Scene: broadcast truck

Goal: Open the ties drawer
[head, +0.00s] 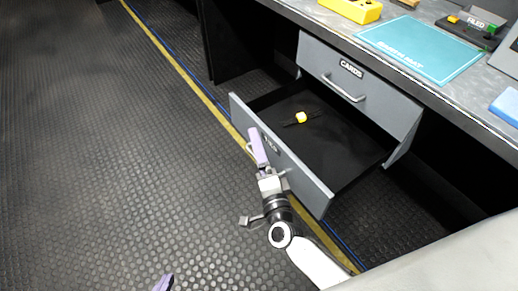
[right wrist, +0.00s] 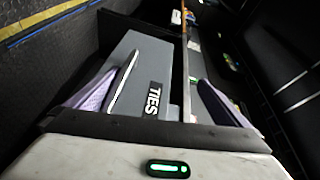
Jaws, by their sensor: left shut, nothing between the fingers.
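The ties drawer (head: 308,186) stands pulled well out below the cards drawer. A dark item with a yellow middle (head: 301,118) lies inside it. My right gripper (head: 260,148) is at the outer face of the drawer front, beside the handle and partly covering the label. In the right wrist view, its purple fingers are spread apart, with the grey front (right wrist: 150,58) and its TIES label (right wrist: 153,99) between them. The silver handle (right wrist: 122,84) lies close along the left finger; I cannot tell if they touch. My left gripper (head: 163,284) shows only a shut purple tip at the bottom edge.
The closed cards drawer (head: 350,75) is above. The worktop holds a teal mat (head: 420,48), a yellow box (head: 350,10), a dark tray marked FILED (head: 472,30) and a blue item (head: 506,105). The ribbed floor (head: 120,140) at left is clear.

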